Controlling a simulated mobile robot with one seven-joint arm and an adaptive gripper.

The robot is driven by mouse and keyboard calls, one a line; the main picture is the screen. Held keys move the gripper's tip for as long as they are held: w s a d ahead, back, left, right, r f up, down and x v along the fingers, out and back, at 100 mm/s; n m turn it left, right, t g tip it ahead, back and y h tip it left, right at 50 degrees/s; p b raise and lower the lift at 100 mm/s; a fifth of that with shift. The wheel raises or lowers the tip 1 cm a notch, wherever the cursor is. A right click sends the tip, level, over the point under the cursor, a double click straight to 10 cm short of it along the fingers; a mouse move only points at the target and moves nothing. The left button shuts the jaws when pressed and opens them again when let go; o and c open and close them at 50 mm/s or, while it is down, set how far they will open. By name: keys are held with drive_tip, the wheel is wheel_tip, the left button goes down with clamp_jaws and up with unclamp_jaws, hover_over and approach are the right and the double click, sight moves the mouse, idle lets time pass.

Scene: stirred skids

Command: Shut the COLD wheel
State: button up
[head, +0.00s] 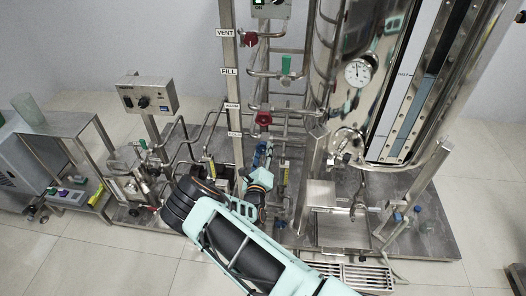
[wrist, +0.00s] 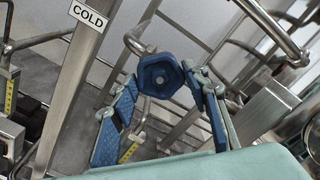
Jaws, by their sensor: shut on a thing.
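The COLD wheel is a blue, faceted handwheel (wrist: 160,76) on a steel pipe, seen in the wrist view beside the COLD label (wrist: 88,16). My gripper (wrist: 161,92) is shut on this wheel, with one blue finger on each side of it. In the head view my gripper (head: 262,158) reaches in low at the pipe rack, right of the label post. The wheel is mostly hidden there by my gripper and arm. How far the wheel is turned cannot be told.
A red wheel (head: 263,118) sits just above on the rack, with a green valve handle (head: 287,65) and another red wheel (head: 250,40) higher up. The label post (head: 232,100) stands close at the left. A steel tank (head: 335,60) stands to the right.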

drive_tip(key=m+p, duration=0.1)
drive_tip(key=m, duration=0.4)
drive_tip(key=shift+m, duration=2.5)
drive_tip(key=o, duration=1.2)
drive_tip(key=shift+c, duration=0.2)
drive_tip(key=s, duration=1.2)
drive_tip(key=shift+a, duration=0.25)
